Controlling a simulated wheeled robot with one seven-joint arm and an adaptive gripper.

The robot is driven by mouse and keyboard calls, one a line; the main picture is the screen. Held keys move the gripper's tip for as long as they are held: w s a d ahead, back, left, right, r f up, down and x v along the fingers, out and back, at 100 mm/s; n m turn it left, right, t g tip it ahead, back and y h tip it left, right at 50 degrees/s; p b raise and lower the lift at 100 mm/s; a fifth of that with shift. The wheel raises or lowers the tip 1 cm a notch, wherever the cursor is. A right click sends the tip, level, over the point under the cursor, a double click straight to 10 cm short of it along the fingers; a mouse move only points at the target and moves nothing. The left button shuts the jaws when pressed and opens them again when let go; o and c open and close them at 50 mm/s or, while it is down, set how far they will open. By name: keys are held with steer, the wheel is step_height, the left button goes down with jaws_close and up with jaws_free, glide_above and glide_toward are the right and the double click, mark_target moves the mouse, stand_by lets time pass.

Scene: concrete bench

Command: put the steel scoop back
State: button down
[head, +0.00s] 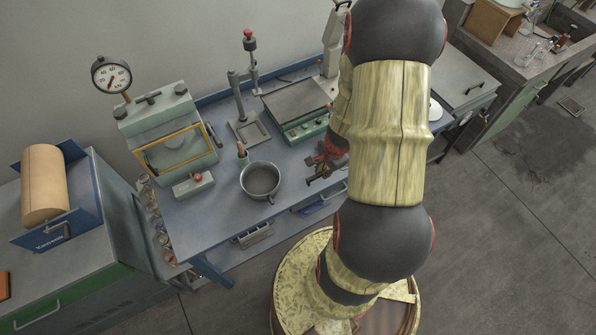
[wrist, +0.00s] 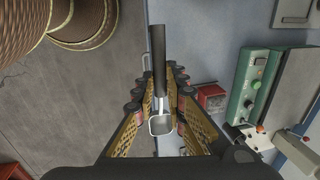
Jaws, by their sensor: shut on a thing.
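The steel scoop (wrist: 162,125) is between the finger pads of my gripper (wrist: 160,108) in the wrist view. It has a small square metal pan and a long dark handle (wrist: 158,60) that points to the top of the picture. My gripper is shut on it. In the head view my gripper (head: 322,168) is over the front edge of the blue bench (head: 215,207), right of a grey pot (head: 261,180). I cannot make out the scoop in the head view, as my arm covers part of that area.
A green-based plate device (head: 300,107) stands behind my gripper. The floor in front is open.

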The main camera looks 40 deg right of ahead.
steer(key=w+f, duration=0.3)
steer(key=w, duration=0.1)
steer(key=w+f, duration=0.2)
steer(key=w, duration=0.2)
steer(key=w+a+f, duration=0.1)
steer(key=w+f, duration=0.2)
steer(key=shift+w+f, duration=0.3)
steer(key=shift+w, duration=0.1)
steer(key=shift+w+f, duration=0.3)
steer(key=shift+f, duration=0.1)
steer(key=shift+f+b, duration=0.65)
steer(key=shift+f, duration=0.8)
steer(key=shift+f, duration=0.2)
steer(key=c, duration=1.8)
jaws_free()
steer(key=shift+r, duration=0.1)
